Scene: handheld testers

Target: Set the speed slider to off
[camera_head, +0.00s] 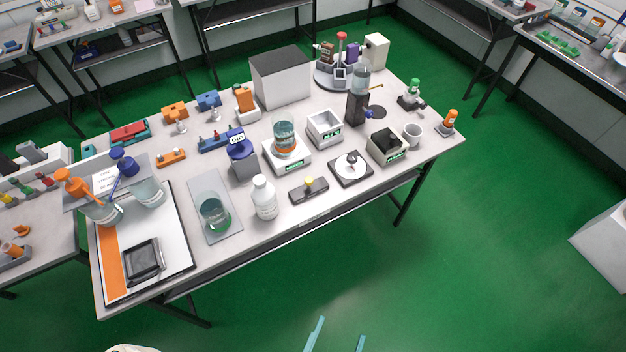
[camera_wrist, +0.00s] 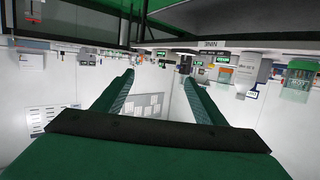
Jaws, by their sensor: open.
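A small dark bar with a yellow knob (camera_head: 309,184) lies near the front edge of the table; it looks like the speed slider. The knob sits near the middle of the bar, and any markings are too small to read. My gripper (camera_head: 341,328) shows at the bottom of the head view, in front of the table and well apart from the slider. Its two fingers are spread with nothing between them, which the wrist view (camera_wrist: 156,85) also shows. I cannot pick out the slider in the wrist view.
A white bottle (camera_head: 264,198) stands just left of the slider, and a square plate with a round white disc (camera_head: 350,168) sits just right. Behind are a beaker on a white scale (camera_head: 287,160) and an open white box (camera_head: 325,129). The green floor (camera_head: 420,270) before the table is clear.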

